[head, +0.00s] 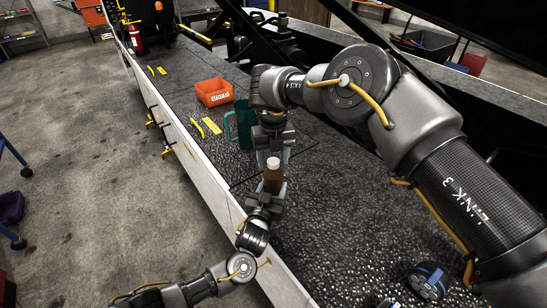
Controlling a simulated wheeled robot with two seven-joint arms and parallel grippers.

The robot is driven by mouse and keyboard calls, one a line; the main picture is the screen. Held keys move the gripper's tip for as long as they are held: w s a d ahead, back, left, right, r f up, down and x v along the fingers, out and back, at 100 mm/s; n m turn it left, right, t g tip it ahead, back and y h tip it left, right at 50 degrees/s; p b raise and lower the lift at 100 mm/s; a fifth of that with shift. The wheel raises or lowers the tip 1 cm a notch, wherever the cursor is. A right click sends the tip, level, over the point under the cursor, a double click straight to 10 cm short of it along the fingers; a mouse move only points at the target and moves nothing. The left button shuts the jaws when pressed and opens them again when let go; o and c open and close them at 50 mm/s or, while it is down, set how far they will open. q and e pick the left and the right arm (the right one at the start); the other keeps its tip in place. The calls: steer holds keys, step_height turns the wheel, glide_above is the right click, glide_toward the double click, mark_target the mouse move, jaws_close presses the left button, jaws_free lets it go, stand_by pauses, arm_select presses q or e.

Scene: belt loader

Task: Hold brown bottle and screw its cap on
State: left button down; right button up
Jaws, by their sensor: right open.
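The brown bottle (272,182) stands upright near the middle of the head view, over the dark textured belt surface. A pale cap (273,163) shows at its top; I cannot tell how tightly it sits. My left gripper (273,188) comes up from below, with its fingers on either side of the bottle's body, and appears shut on it. My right gripper (273,155) points down from above, open, with its fingers around the level of the cap. Whether those fingers touch the cap is too small to tell.
A teal mug (243,124) stands just behind the grippers, close to my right wrist. An orange bin (213,92) and yellow tools (211,126) lie farther back. A black and blue round item (429,281) is at lower right. The belt's left edge (187,150) runs alongside.

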step_height(320, 180, up, 12)
stand_by(0.6)
arm_select(q)
steer(key=c, duration=0.5)
jaws_free()
steer(key=b+v, duration=0.1)
steer(key=v, duration=1)
arm_select(e)
steer(key=shift+f, duration=0.75)
arm_select(q)
steer(key=shift+w+d, duration=0.1)
